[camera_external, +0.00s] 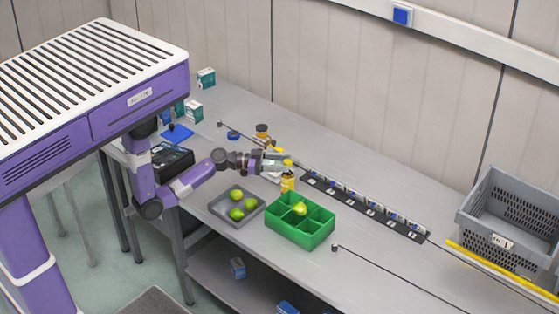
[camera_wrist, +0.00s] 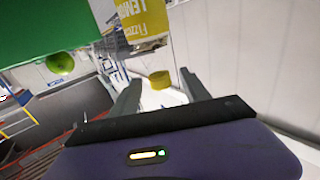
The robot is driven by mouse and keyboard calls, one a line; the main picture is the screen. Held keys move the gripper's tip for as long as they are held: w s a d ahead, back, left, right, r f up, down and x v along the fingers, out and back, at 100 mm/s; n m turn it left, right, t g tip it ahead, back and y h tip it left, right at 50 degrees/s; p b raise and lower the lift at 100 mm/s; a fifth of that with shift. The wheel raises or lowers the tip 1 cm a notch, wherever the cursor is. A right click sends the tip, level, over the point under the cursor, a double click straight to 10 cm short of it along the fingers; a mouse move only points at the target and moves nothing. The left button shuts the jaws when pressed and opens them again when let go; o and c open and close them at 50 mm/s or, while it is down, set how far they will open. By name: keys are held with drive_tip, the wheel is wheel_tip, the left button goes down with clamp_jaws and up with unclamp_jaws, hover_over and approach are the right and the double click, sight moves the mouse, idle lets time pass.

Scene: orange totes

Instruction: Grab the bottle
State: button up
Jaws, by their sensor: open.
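The bottle (camera_external: 287,183) stands upright behind the green divided crate, yellow with a yellow cap. In the wrist view, it appears upside down: the yellow lemon label (camera_wrist: 143,18) is at the top, and the yellow cap (camera_wrist: 160,80) is lower down. My gripper (camera_external: 279,163) is at the height of the bottle's top, level and very close to it. In the wrist view, my gripper (camera_wrist: 158,92) is open, and the cap appears between its fingers. I cannot tell whether a finger touches the bottle.
The green crate (camera_external: 302,240) is just in front of the bottle and holds a yellow-green fruit. A grey tray (camera_external: 222,207) of green fruits lies left. A dark strip (camera_external: 380,213) of small items is right. A grey basket (camera_external: 515,215) stands far right. A brown jar (camera_external: 262,131) is behind.

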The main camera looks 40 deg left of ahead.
drive_tip(key=shift+x, duration=1.15)
clamp_jaws()
drive_tip(key=shift+r, duration=0.1)
idle(0.4)
